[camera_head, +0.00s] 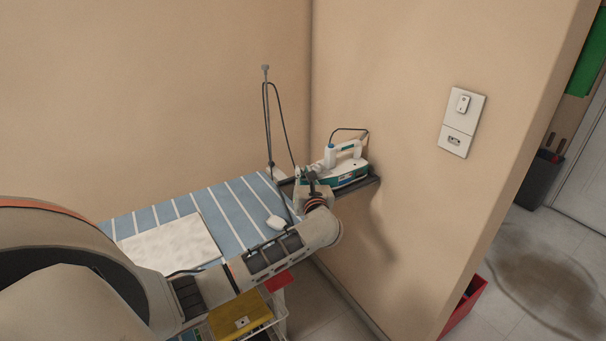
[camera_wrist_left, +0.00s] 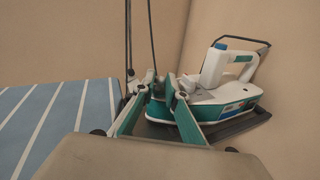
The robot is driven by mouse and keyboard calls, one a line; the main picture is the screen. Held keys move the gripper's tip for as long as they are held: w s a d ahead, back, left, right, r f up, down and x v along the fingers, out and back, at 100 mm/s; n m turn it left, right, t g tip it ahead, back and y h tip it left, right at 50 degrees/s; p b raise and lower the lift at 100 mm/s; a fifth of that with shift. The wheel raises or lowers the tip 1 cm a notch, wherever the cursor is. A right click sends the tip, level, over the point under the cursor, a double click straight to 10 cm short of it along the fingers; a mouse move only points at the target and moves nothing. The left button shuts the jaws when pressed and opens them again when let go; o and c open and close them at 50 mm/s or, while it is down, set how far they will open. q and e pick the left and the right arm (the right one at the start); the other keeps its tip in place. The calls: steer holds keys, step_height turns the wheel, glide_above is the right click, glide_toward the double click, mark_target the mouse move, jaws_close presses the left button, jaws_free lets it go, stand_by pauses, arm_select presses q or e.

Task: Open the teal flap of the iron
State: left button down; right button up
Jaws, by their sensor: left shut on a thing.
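The white and teal iron (camera_head: 346,171) rests on a dark rest at the end of the ironing board, against the wall. In the left wrist view the iron (camera_wrist_left: 228,103) is just beyond my fingers, its handle to the right and its front end toward me. My left gripper (camera_head: 310,181) is at the iron's front end. In the wrist view its fingers (camera_wrist_left: 163,92) are closed in on the small teal flap (camera_wrist_left: 157,109) at that end. The fingers partly hide the flap. How far it stands open cannot be told. My right gripper is out of view.
The blue striped ironing board (camera_head: 238,209) lies under my left arm, with a white cloth (camera_head: 170,250) on it. A thin cord pole (camera_head: 267,120) stands beside the iron. Walls close off the back and right. A yellow object (camera_head: 240,316) lies on a cart below.

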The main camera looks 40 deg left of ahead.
arm_select(q)
steer(key=m+p, duration=0.1)
steer(key=r+m+g+p, duration=0.1)
steer(key=p, duration=0.1)
steer(key=shift+w+d+h, duration=0.2)
steer(key=shift+w+h, duration=0.1)
steer(key=shift+m+p, duration=0.4)
steer(key=shift+p, duration=0.15)
steer(key=shift+w+d+m+g, duration=0.1)
steer(key=shift+w+m+g, duration=0.15)
steer(key=shift+m+g, duration=0.15)
steer(key=shift+p, duration=0.3)
steer(key=shift+w+m, duration=0.1)
steer(key=shift+m, duration=0.3)
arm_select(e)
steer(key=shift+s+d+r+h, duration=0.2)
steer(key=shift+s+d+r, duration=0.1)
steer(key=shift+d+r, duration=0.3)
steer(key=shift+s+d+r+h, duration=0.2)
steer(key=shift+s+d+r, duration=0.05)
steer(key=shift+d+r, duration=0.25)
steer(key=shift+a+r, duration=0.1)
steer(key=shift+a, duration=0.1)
arm_select(q)
steer(key=c, duration=2.1)
jaws_free()
steer(key=shift+w, duration=0.1)
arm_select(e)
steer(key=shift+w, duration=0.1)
